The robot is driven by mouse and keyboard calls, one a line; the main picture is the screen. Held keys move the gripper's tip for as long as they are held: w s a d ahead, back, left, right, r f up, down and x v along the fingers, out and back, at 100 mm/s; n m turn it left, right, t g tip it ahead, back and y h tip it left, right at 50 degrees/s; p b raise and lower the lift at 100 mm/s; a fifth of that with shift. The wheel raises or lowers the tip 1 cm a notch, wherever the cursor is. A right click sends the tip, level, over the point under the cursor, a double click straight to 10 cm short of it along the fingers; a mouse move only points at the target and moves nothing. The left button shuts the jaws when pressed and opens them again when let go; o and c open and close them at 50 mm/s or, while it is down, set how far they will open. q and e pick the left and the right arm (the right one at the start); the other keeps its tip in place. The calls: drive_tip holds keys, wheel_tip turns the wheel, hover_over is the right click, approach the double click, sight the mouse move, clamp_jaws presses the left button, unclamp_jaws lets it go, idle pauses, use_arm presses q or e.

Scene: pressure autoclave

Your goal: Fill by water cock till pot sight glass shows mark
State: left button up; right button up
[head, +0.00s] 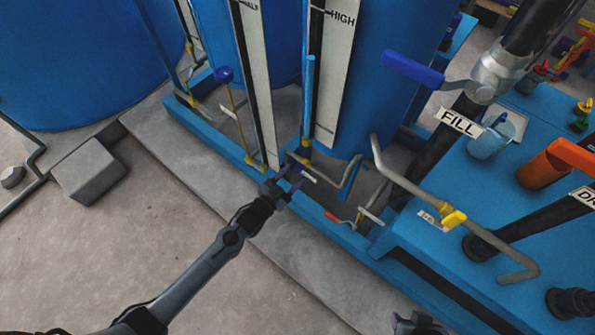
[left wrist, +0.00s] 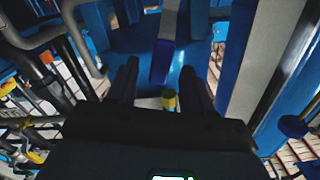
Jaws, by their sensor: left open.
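The blue fill lever (head: 413,69) sits on the dark pipe by the FILL label (head: 458,122) and points left, across the pipe. The pot's sight glass (head: 309,95) runs up a white board (head: 334,80) marked HIGH. Its lower part looks blue, topping out below the HIGH mark. My left gripper (head: 287,186) is open and empty near the foot of the glass, by a small pale lever (head: 308,178). In the left wrist view a yellow-tipped piece (left wrist: 169,99) shows between the fingers; contact is unclear. A dark part, probably my right gripper (head: 418,323), shows at the bottom edge.
Blue tanks (head: 80,60) stand behind a low blue frame (head: 215,130). An orange lever (head: 572,152), a yellow-handled valve (head: 453,218) and bent grey pipes (head: 405,183) crowd the right. A grey block (head: 88,171) lies on the left. The front floor is clear.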

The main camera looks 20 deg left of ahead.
sight(298, 170)
use_arm(q)
drive_tip(key=b+x, duration=0.1)
drive_tip(key=x, duration=0.3)
drive_tip(key=shift+r, duration=0.1)
drive_tip(key=shift+s, duration=0.1)
clamp_jaws()
